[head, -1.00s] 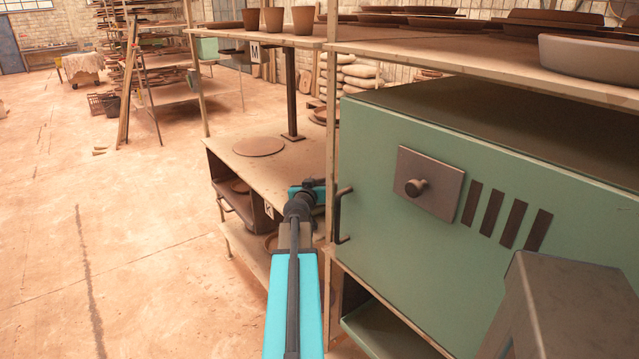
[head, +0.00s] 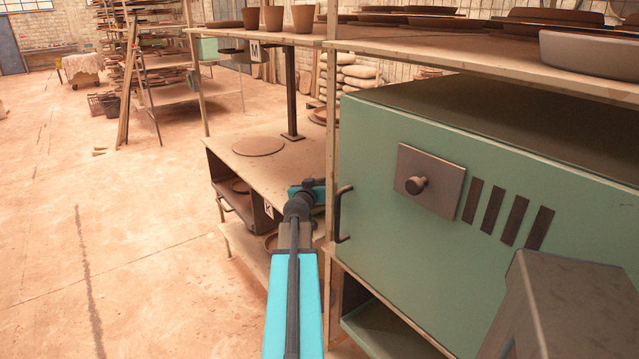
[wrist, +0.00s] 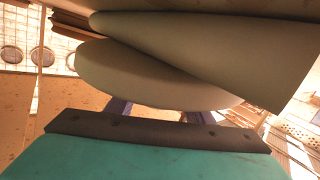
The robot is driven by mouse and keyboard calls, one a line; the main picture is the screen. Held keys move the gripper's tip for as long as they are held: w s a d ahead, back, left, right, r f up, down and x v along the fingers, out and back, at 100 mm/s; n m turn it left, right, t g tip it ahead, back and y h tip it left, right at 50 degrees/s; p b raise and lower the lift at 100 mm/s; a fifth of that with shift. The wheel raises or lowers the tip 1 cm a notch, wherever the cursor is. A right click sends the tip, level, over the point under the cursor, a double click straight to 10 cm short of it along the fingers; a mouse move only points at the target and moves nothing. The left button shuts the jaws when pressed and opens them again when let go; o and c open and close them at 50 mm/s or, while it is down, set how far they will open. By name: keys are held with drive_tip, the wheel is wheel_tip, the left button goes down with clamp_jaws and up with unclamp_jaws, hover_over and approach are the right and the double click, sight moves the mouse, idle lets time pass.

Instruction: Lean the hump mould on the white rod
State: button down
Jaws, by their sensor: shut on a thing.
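In the wrist view, my gripper (wrist: 158,110) is shut on a grey-brown rounded thing that looks like the hump mould (wrist: 140,78). Its curved lower edge lies just beyond the dark finger mount, and the fingertips are mostly hidden behind it. A smooth slanted surface (wrist: 215,50) of the same colour overlaps it above; I cannot tell whether it is part of the mould. In the head view my arm reaches toward the shelf bay left of the green cabinet, and the gripper and its load are hidden there. I cannot make out the white rod in either view.
The green cabinet (head: 480,190) stands close at the right, with a dark handle (head: 341,215) beside a shelf post. A lower shelf holds a round flat disc (head: 259,146). Several brown pots (head: 273,19) stand on the upper shelf. Open floor (head: 130,220) lies at left.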

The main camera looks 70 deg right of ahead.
drive_tip(key=shift+s+a+f+b, duration=0.1)
drive_tip(key=shift+f+b, duration=0.25)
drive_tip(key=shift+f, duration=0.05)
idle(0.9)
drive_tip(key=c, duration=0.8)
unclamp_jaws()
drive_tip(key=shift+f, duration=0.1)
drive_tip(key=shift+s+a, duration=0.1)
drive_tip(key=shift+a, duration=0.15)
drive_tip(key=shift+s+a+b, duration=0.1)
drive_tip(key=shift+a+b, duration=0.25)
drive_tip(key=shift+a, duration=0.9)
drive_tip(key=a, duration=0.1)
drive_tip(key=a+r, duration=0.1)
drive_tip(key=a, duration=0.1)
drive_tip(key=a+r+b, duration=0.1)
drive_tip(key=a, duration=0.1)
drive_tip(key=shift+s+a, duration=0.1)
drive_tip(key=shift+a, duration=0.1)
drive_tip(key=shift+d+f+b, duration=0.1)
drive_tip(key=shift+d+b, duration=0.05)
drive_tip(key=shift+b, duration=0.9)
